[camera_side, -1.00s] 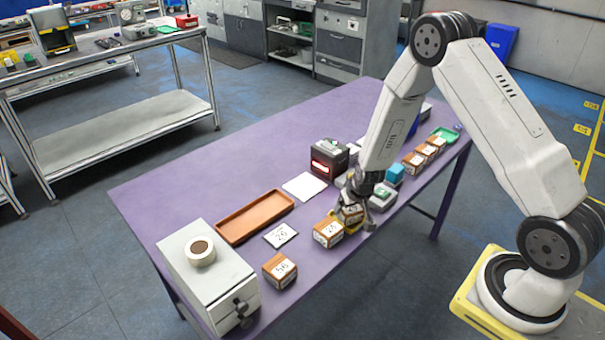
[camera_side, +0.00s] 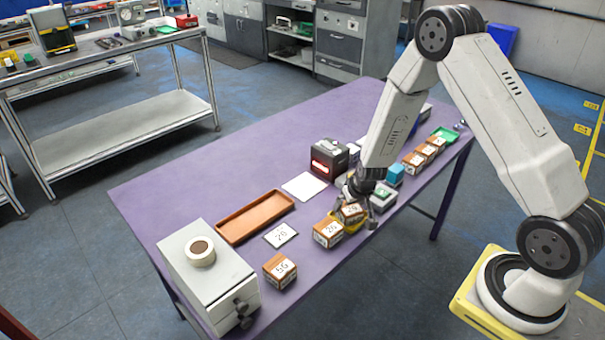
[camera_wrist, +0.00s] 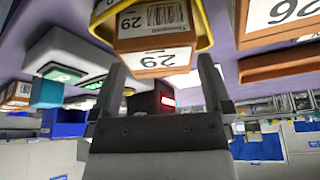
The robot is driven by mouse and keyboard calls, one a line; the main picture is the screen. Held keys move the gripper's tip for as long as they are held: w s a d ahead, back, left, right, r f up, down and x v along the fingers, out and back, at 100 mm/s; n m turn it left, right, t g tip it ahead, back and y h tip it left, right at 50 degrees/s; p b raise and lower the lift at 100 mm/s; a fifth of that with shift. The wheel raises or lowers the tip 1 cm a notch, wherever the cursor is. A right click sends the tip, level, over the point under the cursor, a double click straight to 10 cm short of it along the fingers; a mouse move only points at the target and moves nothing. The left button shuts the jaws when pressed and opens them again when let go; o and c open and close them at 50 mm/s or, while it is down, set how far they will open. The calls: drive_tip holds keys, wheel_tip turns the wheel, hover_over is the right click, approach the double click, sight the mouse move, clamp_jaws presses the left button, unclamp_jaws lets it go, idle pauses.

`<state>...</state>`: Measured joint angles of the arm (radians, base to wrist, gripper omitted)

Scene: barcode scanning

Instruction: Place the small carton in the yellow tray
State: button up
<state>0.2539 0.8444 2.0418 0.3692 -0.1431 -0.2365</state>
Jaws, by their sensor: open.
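The small carton, brown with a white label reading 29 (camera_side: 353,210), sits in the yellow tray (camera_side: 352,228) near the table's front edge. In the wrist view the carton (camera_wrist: 152,60) shows at the top, inside the rim of the yellow tray (camera_wrist: 204,30). My gripper (camera_wrist: 160,72) is open, with one finger on each side of the carton's near end and gaps between. In the side view my gripper (camera_side: 355,203) is just above the carton and hides part of it.
A carton marked 26 (camera_side: 327,233) stands close left of the tray, another carton (camera_side: 280,270) farther left. A green-topped device (camera_side: 382,197) is close right. Behind are a red-lit scanner (camera_side: 329,160), a white pad (camera_side: 304,186) and a brown tray (camera_side: 255,216). The table's far left is clear.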

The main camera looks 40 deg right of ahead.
sight(354, 214)
drive_tip(key=shift+v, duration=3.1)
drive_tip(key=shift+a, duration=0.1)
drive_tip(key=shift+s+a+r, duration=0.1)
drive_tip(key=shift+a+r, duration=0.05)
drive_tip(key=shift+a, duration=0.05)
drive_tip(key=s+a+r+n+g+y, duration=0.1)
drive_tip(key=s+a+r+n, duration=0.3)
drive_tip(key=s+a+r, duration=0.6)
drive_tip(key=shift+s+a+r+n+y, duration=0.3)
drive_tip(key=shift+s+r, duration=0.25)
drive_tip(key=shift+s, duration=0.3)
